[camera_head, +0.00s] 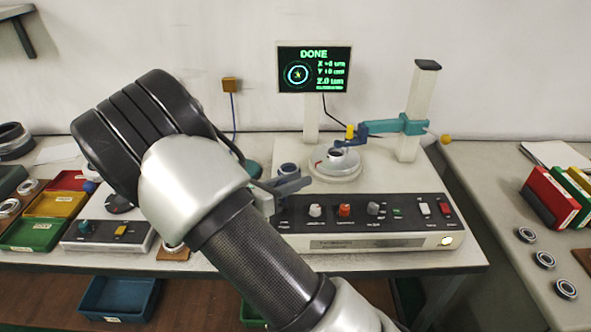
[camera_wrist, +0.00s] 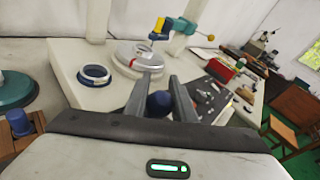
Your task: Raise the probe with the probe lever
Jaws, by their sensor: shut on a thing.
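My gripper (camera_head: 292,186) is at the front left of the measuring machine (camera_head: 405,190). In the wrist view my gripper (camera_wrist: 161,82) has its fingers on both sides of a dark blue round knob (camera_wrist: 160,103), shut on it. The knob looks like the probe lever's; its stem is hidden. The probe (camera_head: 350,132), with a yellow top and a blue arm, hangs from a teal bracket (camera_head: 403,124) on the white column. It is over the round table (camera_head: 347,172), where a bearing ring (camera_head: 336,154) lies. I cannot tell whether the probe tip touches it.
The screen (camera_head: 314,69) reads DONE. A dark ring (camera_head: 289,169) sits left of the round table. Knobs and buttons line the front panel (camera_head: 360,212). Coloured trays (camera_head: 53,204) stand at left. Several bearings (camera_head: 545,259) and upright folders (camera_head: 550,197) are on the right table.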

